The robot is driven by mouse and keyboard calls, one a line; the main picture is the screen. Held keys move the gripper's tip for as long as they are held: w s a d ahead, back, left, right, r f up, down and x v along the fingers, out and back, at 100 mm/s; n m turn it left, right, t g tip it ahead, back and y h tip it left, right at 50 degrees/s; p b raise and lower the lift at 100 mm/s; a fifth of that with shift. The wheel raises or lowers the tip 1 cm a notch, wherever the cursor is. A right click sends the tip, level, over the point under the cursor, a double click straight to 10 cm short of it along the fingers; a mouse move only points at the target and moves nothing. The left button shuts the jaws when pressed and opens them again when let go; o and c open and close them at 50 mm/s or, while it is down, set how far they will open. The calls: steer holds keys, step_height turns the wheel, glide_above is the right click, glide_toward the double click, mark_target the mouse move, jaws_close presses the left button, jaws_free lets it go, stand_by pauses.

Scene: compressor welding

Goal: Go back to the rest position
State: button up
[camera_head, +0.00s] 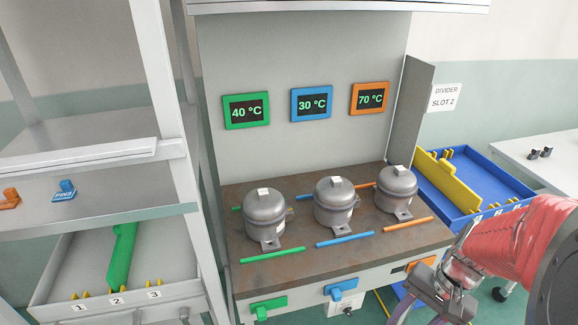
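My arm, wrapped in a red cover, reaches in from the lower right. Its metal wrist end (452,272) is in front of the workbench's right corner, with grey-purple parts running down to the bottom edge. My gripper's fingers cannot be made out there, so whether it is open, shut or holding something is unclear. Three grey compressors stand upright on the brown bench top (300,256): left (265,217), middle (334,203) and right (397,190). Green, blue and orange strips mark their places.
Panels read 40 °C (246,111), 30 °C (312,104) and 70 °C (370,99). A grey shelf (90,215) at left holds a tray with a green divider (121,256). A blue tray (505,182) with a yellow divider (448,182) is at right, beside a white table (550,165).

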steer(key=a+r+n+t+h, duration=0.1)
steer(key=a+r+n+t, duration=0.2)
steer(key=a+r, duration=0.3)
steer(key=a+r+n+t+h, duration=0.2)
steer(key=a+r+n, duration=0.4)
steer(key=r, duration=0.5)
steer(key=shift+w+a+t, duration=0.3)
steer(key=shift+w+t, duration=0.15)
steer(key=shift+t, duration=0.05)
